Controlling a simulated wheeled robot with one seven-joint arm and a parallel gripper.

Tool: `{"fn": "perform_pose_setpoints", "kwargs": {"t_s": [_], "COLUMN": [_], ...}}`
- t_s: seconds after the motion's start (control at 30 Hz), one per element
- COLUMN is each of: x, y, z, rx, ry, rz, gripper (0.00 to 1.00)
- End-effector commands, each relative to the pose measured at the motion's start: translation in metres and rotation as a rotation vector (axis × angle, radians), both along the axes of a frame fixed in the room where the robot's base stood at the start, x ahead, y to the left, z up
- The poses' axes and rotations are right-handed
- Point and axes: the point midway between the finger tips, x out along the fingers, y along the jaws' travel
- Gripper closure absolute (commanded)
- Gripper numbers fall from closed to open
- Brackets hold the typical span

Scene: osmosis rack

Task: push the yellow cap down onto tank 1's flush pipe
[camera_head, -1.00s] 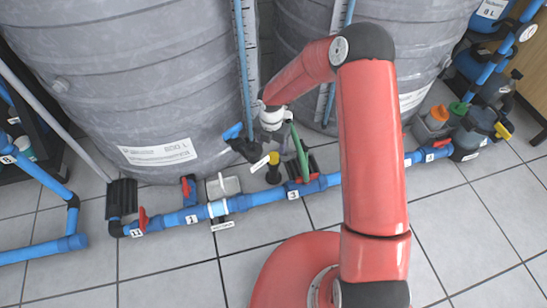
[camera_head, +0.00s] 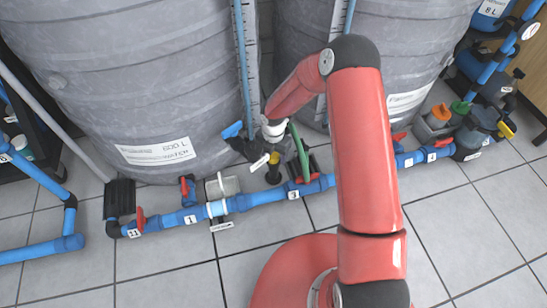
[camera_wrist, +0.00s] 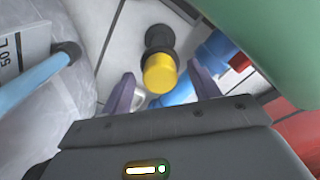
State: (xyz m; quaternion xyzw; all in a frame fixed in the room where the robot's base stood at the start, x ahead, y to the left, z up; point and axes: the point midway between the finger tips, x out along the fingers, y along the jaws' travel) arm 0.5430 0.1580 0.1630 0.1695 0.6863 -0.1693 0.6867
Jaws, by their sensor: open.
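The yellow cap (camera_wrist: 160,74) sits at the end of a short dark pipe (camera_wrist: 159,37) in the wrist view. Whether it is fully seated cannot be told. In the head view the yellow cap (camera_head: 274,159) shows just below my gripper (camera_head: 264,152), beside the grey tank (camera_head: 120,80). In the wrist view my gripper (camera_wrist: 158,92) is open, its two purple-grey fingers apart on either side of the cap. Neither finger visibly touches it. My gripper and arm partly hide the area around the cap in the head view.
A blue pipe line (camera_head: 255,199) with red-handled valves runs along the floor in front of the tanks. A green pipe (camera_head: 301,150) stands close right of my gripper. A thin blue tube (camera_wrist: 35,80) is at left in the wrist view. Tiled floor (camera_head: 170,275) in front is clear.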

Motion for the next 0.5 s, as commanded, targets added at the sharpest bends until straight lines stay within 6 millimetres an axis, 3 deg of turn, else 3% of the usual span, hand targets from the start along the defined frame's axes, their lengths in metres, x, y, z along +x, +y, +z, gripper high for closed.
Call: {"fn": "perform_pose_setpoints", "kwargs": {"t_s": [0.17,0.5], "x": [-0.0001,-0.0001], "y": [0.0000,0.0000], "z": [0.0004,0.0004], "rx": [0.000,0.000], "ry": [0.000,0.000], "rz": [0.000,0.000], "gripper": [0.42,0.85]}}
